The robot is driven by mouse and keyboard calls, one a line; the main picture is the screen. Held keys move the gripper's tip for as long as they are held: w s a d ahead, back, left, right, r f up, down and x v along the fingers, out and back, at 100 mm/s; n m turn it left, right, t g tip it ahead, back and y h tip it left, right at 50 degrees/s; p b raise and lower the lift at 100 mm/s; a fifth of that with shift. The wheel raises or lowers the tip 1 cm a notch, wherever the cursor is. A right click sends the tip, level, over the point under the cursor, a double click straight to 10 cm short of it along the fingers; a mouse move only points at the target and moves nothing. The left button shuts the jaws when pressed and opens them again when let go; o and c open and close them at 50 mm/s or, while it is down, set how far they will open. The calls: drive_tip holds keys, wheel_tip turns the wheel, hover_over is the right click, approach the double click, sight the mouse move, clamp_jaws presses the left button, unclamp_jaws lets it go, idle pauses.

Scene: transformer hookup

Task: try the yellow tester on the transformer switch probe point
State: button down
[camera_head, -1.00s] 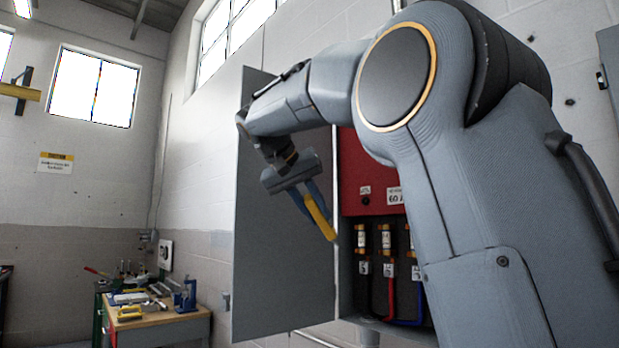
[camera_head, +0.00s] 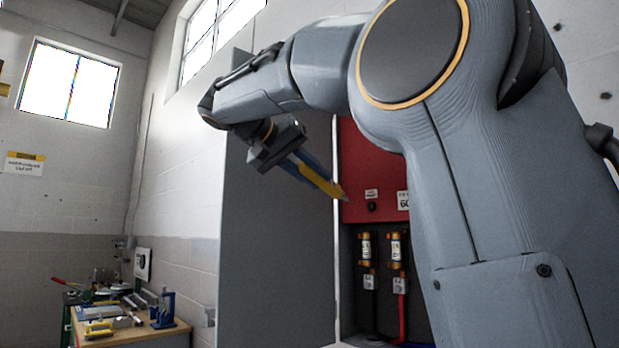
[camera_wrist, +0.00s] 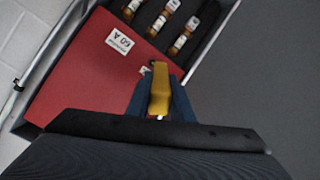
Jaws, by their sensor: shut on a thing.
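My gripper (camera_head: 309,170) is shut on the yellow tester (camera_head: 328,186), whose tip points right toward the red panel (camera_head: 362,170) of the open cabinet. The tester also shows in the wrist view (camera_wrist: 159,92), between the blue fingers of my gripper (camera_wrist: 160,100). A small dark round point (camera_head: 371,207) sits low on the red panel, under a small white label. The tester's tip is close to it in the head view; I cannot tell whether they touch. In the wrist view the tester partly covers that spot.
The open grey cabinet door (camera_head: 275,250) stands left of the panel, close to my gripper. Fuses (camera_head: 366,250) with black and red cables sit below the panel. A white "60 A" label (camera_wrist: 118,40) is on the panel. A workbench (camera_head: 135,332) with tools stands far left.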

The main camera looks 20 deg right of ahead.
drive_tip(key=shift+w+d+p, duration=0.25)
drive_tip(key=shift+w+d, duration=0.15)
drive_tip(key=shift+d, duration=0.75)
drive_tip(key=shift+w+d+p, duration=0.25)
drive_tip(key=shift+w+d, duration=0.15)
drive_tip(key=shift+d, duration=0.75)
drive_tip(key=shift+w+d+p, duration=0.25)
drive_tip(key=shift+w+d, duration=0.15)
drive_tip(key=shift+d, duration=0.75)
drive_tip(key=shift+w+d, duration=0.2)
drive_tip(key=shift+d, duration=0.3)
